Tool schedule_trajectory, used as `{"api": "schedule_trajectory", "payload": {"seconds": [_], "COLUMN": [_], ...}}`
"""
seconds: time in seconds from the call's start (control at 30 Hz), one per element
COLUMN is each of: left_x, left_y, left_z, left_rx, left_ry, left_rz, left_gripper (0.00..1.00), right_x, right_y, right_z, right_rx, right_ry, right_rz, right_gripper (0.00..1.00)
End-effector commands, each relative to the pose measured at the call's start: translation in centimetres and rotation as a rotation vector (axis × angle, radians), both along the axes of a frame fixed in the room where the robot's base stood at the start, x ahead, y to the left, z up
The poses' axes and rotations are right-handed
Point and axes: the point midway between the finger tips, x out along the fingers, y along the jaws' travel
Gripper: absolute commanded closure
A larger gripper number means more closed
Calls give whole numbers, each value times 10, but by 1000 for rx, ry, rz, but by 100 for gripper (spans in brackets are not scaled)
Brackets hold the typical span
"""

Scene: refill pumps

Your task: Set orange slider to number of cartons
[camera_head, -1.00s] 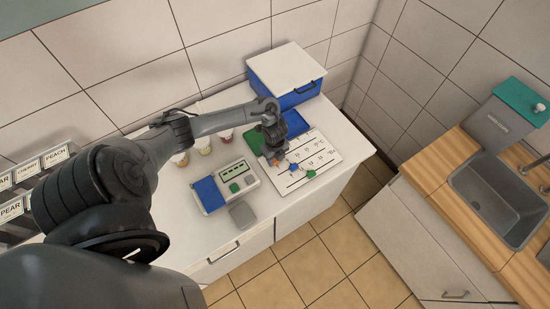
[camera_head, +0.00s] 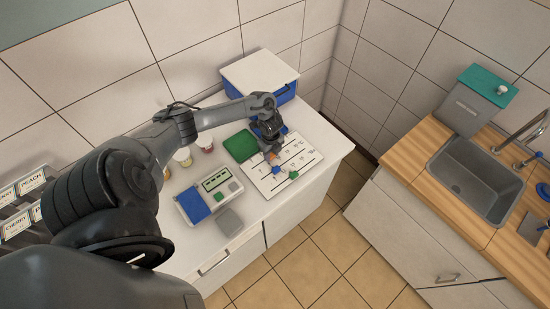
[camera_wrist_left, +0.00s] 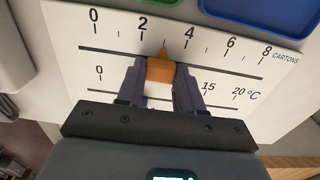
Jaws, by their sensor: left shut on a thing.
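The white scale board (camera_head: 262,182) lies on the white counter; it also shows in the left wrist view (camera_wrist_left: 62,25). My left gripper (camera_head: 272,156) is shut on the orange slider (camera_wrist_left: 160,70), with one finger on each side of it (camera_wrist_left: 160,85). In the left wrist view, the slider's pointer stands between 2 and 4 on the cartons scale, close to the mark for 3. The blue slider (camera_head: 277,170) and green slider (camera_head: 294,175) sit on lower lines of the board. I cannot make out any cartons to count. My right gripper is not in view.
A green tray (camera_head: 240,146) and a mostly hidden blue tray lie behind the board. A blue box with a white lid (camera_head: 260,74) stands at the back. A device with a display (camera_head: 209,194) and cups (camera_head: 183,156) are to the left.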

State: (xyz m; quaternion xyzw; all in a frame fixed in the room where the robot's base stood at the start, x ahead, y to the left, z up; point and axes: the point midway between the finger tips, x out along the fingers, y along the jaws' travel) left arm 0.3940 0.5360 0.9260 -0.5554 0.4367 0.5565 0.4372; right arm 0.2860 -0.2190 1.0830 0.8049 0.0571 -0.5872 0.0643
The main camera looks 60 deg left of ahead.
Motion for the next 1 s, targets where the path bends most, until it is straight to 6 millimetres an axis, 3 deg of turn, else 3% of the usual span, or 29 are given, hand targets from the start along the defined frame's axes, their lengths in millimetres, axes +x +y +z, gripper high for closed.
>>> {"api": "schedule_trajectory", "payload": {"seconds": [0.17,0.2,0.33,0.73,1.0], "left_x": [1,1,1,1,1], "left_y": [-1,-1,-1,-1,0], "left_z": [0,0,0,5,41], "left_rx": [-1,-1,-2,-1,1], "left_ry": [-1,-1,-1,-1,-4], "left_rz": [-2,-2,-2,-3,-5], "left_gripper": [100,60,40,38,38], "right_x": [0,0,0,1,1], "right_y": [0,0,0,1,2], "right_z": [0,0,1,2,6], "right_rx": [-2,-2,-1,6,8], "right_ry": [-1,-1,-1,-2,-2], "right_rz": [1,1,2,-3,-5], "right_gripper": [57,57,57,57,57]}}
